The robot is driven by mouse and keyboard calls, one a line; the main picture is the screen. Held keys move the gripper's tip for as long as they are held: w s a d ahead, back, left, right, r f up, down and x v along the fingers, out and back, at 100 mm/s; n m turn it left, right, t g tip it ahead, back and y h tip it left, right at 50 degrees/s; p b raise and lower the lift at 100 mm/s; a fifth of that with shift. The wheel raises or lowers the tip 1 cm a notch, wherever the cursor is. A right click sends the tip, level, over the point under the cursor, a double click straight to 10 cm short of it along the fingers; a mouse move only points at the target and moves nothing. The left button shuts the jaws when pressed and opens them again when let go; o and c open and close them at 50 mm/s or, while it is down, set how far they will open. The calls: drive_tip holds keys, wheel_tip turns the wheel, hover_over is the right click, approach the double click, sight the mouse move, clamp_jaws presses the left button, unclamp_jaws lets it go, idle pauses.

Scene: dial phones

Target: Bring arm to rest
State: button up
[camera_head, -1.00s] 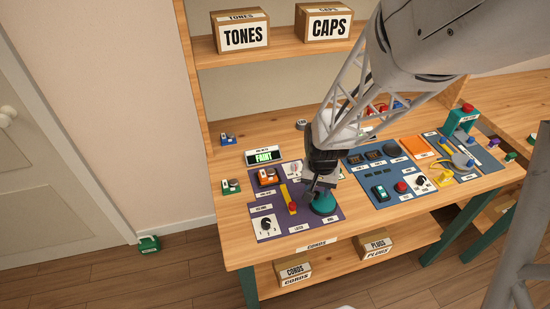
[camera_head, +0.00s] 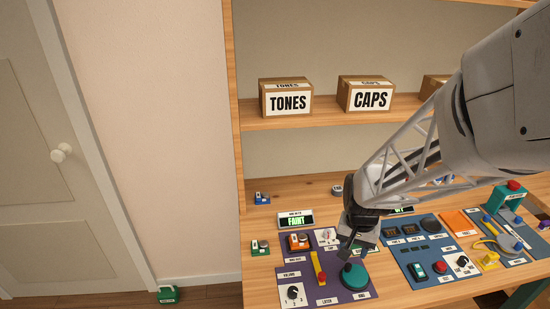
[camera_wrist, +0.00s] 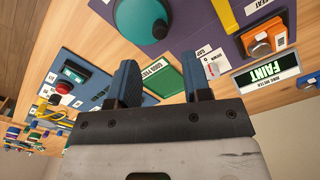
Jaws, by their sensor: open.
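My gripper (camera_head: 352,254) is open and empty, above the back edge of the teal round dial (camera_head: 355,276) on the purple panel (camera_head: 330,291). I cannot tell from the head view how high it is. In the wrist view my gripper's two fingers (camera_wrist: 163,80) are apart, with a green labelled plate (camera_wrist: 165,77) showing beyond the gap. The teal dial (camera_wrist: 146,18) is at the top of that view. My arm comes in from the upper right in the head view and hides part of the bench behind.
A yellow lever (camera_head: 318,269) and a black knob (camera_head: 293,293) sit left of the dial. A FAINT display (camera_head: 296,220) stands behind. A blue panel (camera_head: 425,279) with buttons is to the right. Boxes marked TONES (camera_head: 286,98) and CAPS (camera_head: 365,94) are on the shelf.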

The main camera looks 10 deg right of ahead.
drive_tip(key=shift+r, duration=0.35)
drive_tip(key=shift+s+a+r, duration=0.1)
drive_tip(key=shift+r, duration=0.1)
drive_tip(key=s+a+r+n+t, duration=0.1)
drive_tip(key=s+a+r+n, duration=0.2)
drive_tip(key=s+r, duration=0.3)
drive_tip(key=s+a+r+n+t, duration=0.1)
drive_tip(key=s+a+r, duration=0.4)
drive_tip(key=r, duration=0.7)
drive_tip(key=shift+s+a+r+n+t, duration=0.2)
drive_tip(key=shift+s+a+n+t, duration=0.1)
drive_tip(key=shift+s+n, duration=0.55)
